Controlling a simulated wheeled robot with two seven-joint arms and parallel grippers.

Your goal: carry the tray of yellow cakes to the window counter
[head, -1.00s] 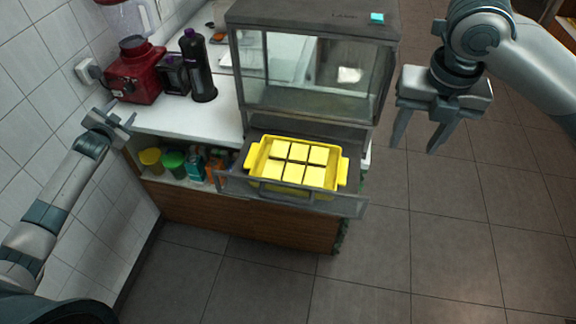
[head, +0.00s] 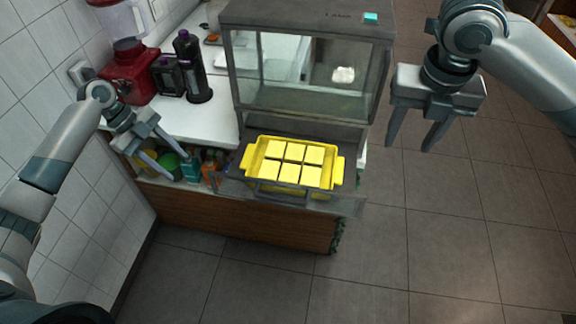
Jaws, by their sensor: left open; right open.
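The yellow tray (head: 249,159) holds several square yellow cakes (head: 296,152) in two rows. It rests at the lowered front door of the glass display case (head: 300,70), with a handle at its left and right ends. My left gripper (head: 172,165) is open and empty, left of the tray and apart from it, in front of the shelf. My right gripper (head: 407,146) is open and empty, in the air right of the case and apart from the tray. I cannot tell which surface is the window counter.
A white counter (head: 205,122) holds a red blender (head: 129,75), a dark bottle (head: 192,67) and a small black box (head: 168,76). Containers including a green one (head: 169,162) stand on the shelf below. A tiled wall is at left. Open floor (head: 450,230) lies right and in front.

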